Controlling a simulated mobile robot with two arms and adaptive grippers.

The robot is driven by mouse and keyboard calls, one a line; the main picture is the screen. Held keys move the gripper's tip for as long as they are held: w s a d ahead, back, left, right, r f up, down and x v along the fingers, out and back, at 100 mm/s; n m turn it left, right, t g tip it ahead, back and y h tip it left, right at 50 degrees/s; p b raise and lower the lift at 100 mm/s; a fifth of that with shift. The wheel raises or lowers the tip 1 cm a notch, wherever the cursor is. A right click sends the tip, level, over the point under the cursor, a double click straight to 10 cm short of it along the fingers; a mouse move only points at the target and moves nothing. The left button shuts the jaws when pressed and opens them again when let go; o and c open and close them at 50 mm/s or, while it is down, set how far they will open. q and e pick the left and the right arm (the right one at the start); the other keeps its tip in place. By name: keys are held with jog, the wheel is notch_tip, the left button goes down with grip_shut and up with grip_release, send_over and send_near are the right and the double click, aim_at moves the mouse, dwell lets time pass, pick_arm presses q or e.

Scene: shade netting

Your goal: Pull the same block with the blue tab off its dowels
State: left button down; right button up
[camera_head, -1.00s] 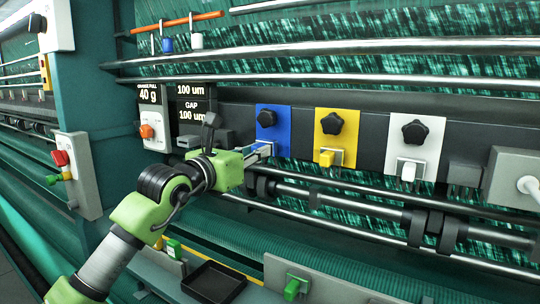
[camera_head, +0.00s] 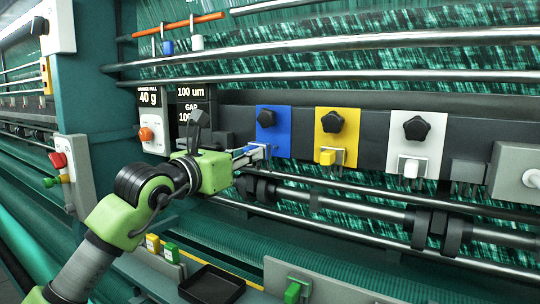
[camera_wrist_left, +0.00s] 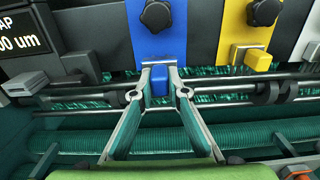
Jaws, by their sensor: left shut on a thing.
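My left gripper (camera_head: 262,152) is shut on the blue tab (camera_wrist_left: 159,83) of a small grey block below the blue plate (camera_head: 272,132). In the left wrist view the tab sits between the two fingertips of my left gripper (camera_wrist_left: 159,78). The fingers hide much of the block, and I cannot tell whether it is still on its dowels. My right gripper is not in view.
To the right are a yellow plate (camera_head: 337,126) with a yellow-tabbed block (camera_head: 327,157) and a white plate (camera_head: 416,133) with a white-tabbed block (camera_head: 411,167). Steel rods run below. A black tray (camera_head: 212,284) lies lower down.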

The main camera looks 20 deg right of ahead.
pick_arm(q)
jog(key=shift+b+v, duration=1.85)
jog(key=shift+v, duration=0.2)
